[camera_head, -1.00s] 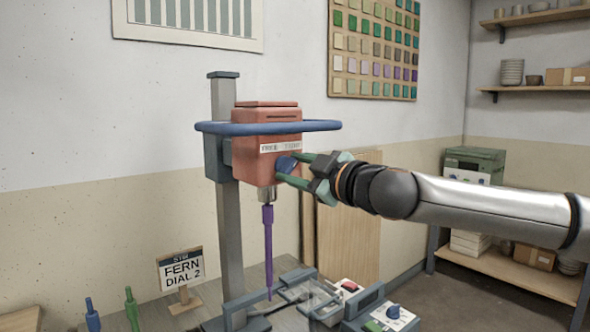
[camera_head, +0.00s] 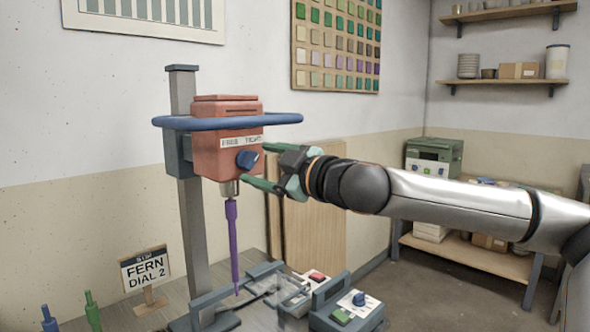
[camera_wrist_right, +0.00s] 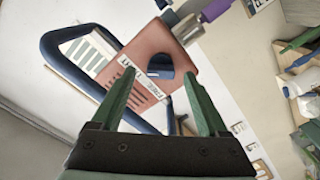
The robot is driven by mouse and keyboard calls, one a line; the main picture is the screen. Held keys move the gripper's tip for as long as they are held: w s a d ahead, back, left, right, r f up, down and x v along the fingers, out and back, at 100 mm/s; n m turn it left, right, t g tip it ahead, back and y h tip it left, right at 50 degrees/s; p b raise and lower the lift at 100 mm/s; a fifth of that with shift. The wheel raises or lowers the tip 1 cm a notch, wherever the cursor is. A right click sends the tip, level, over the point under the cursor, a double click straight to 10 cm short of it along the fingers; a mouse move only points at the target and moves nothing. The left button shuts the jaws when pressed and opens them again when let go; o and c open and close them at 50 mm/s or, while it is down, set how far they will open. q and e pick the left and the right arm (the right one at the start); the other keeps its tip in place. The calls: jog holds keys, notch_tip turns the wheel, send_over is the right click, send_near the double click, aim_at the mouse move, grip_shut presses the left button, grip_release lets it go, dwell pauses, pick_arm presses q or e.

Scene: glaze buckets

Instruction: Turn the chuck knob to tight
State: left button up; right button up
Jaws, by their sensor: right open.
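The chuck knob (camera_head: 247,159) is dark blue and sits on the front of the red drill head (camera_head: 212,150), just under a white label reading FREE at left and, less clearly, TIGHT at right. Its ridge looks slanted from lower left to upper right in the head view. My right gripper (camera_head: 254,164) is open, with its green fingers just right of the knob. In the right wrist view the knob (camera_wrist_right: 160,67) shows between and just beyond the spread fingertips (camera_wrist_right: 160,74), apart from both. My left gripper is not in view.
A blue ring bar (camera_head: 228,120) surrounds the drill head. A purple mixing shaft (camera_head: 233,245) hangs below it. A FERN DIAL 2 sign (camera_head: 146,271) stands at left, and a control box (camera_head: 347,311) with a blue dial and green button stands at lower right.

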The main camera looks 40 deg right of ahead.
jog(key=s, duration=0.3)
jog(key=shift+d+r, duration=0.1)
jog(key=shift+r, duration=0.05)
pick_arm(q)
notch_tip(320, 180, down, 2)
jog(key=b, duration=0.3)
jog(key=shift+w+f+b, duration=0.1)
jog(key=shift+b, duration=0.25)
pick_arm(e)
jog(key=s, duration=0.7)
jog(key=shift+s+d, duration=0.3)
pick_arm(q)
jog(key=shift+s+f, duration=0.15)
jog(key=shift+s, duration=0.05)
